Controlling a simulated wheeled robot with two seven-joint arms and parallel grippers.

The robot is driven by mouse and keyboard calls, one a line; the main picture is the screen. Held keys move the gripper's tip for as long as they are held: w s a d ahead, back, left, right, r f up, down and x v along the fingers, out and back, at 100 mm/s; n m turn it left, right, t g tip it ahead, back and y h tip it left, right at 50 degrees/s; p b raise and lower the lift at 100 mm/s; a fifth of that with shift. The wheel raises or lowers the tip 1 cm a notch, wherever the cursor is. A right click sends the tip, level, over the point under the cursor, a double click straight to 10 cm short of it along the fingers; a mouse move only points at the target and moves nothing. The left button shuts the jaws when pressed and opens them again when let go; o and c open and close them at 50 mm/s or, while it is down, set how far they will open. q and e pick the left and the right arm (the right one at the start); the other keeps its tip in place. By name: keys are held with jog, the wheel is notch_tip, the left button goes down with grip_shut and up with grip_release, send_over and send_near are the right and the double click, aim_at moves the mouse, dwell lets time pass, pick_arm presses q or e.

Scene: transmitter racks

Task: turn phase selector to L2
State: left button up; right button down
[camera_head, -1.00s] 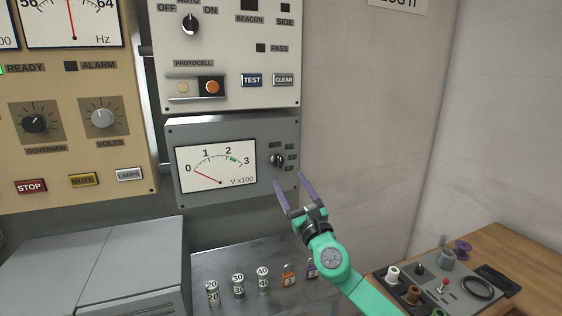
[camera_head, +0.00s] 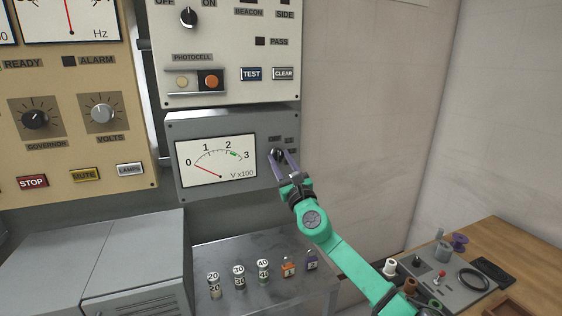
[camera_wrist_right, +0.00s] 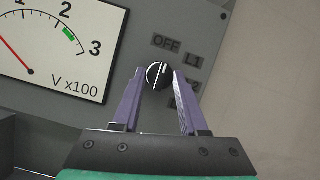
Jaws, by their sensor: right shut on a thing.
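The phase selector is a small round black knob with a white line, on the grey voltmeter panel (camera_head: 220,120). In the right wrist view the knob (camera_wrist_right: 158,75) sits between the fingertips of my right gripper (camera_wrist_right: 156,82). The purple fingers are closed in on its sides. In the head view my right gripper (camera_head: 281,158) reaches the knob from below right and partly covers it. Labels OFF (camera_wrist_right: 166,43) and L1 (camera_wrist_right: 194,60) show; lower labels are partly hidden behind a finger. The white line points up, slightly right, in the wrist view. My left gripper is not in view.
The voltmeter (camera_head: 215,160) needle rests near 0. A white panel (camera_head: 225,50) is above and a tan panel (camera_head: 75,120) to the left. Several small cylinders and tags stand on the grey shelf (camera_head: 220,250) below. A wooden bench (camera_head: 480,245) is at right.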

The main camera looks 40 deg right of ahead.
jog(key=shift+m+h, duration=0.3)
jog(key=shift+m, duration=0.4)
jog(key=m+g+h+p, duration=0.1)
jog(key=m+h, duration=0.1)
jog(key=m, duration=0.2)
jog(key=shift+a+r+p, duration=0.1)
jog(key=shift+a+p, duration=0.05)
jog(key=shift+p, duration=0.2)
jog(key=m+g+h, duration=0.1)
jog(key=m, duration=0.1)
jog(key=m+g+p, duration=0.1)
jog(key=m, duration=0.2)
jog(key=m+h+p, duration=0.1)
jog(key=m, duration=0.1)
jog(key=shift+w+a+r+m+g+h, duration=0.1)
jog(key=shift+a+r+m+g+h, duration=0.05)
jog(key=shift+m+g+h, duration=0.2)
jog(key=m+g+p, duration=0.1)
jog(key=m, duration=0.2)
jog(key=m+g+p, duration=0.1)
jog(key=m, duration=0.2)
jog(key=shift+r+g+h+p, duration=0.15)
jog(key=shift+g+h+p, duration=0.2)
jog(key=shift+p, duration=0.05)
jog(key=shift+m+g+p, duration=0.6)
jog(key=shift+m+p, duration=0.25)
jog(key=shift+m, duration=0.9)
jog(key=shift+c, duration=2.2)
grip_release()
jog(key=shift+a, duration=0.15)
